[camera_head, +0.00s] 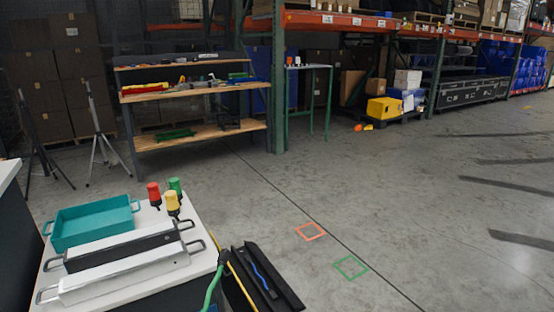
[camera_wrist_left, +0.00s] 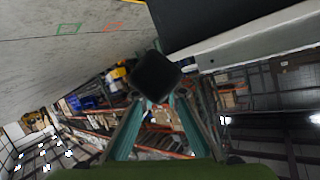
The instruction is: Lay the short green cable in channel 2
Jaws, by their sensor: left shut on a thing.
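A bright green cable (camera_head: 212,287) with a dark end (camera_head: 222,257) runs down out of the head view's bottom edge, beside the table's right edge. To its right are black channels (camera_head: 277,274); a blue cable (camera_head: 261,273) lies in one and a yellow cable (camera_head: 240,284) runs along the left side. I cannot read channel numbers. In the left wrist view my left gripper (camera_wrist_left: 157,99) has its teal fingers closed on a black block (camera_wrist_left: 157,75). I cannot tell for sure whether this block is the green cable's end. My right gripper is in neither view.
Open floor with orange and green square marks lies right of the channels.

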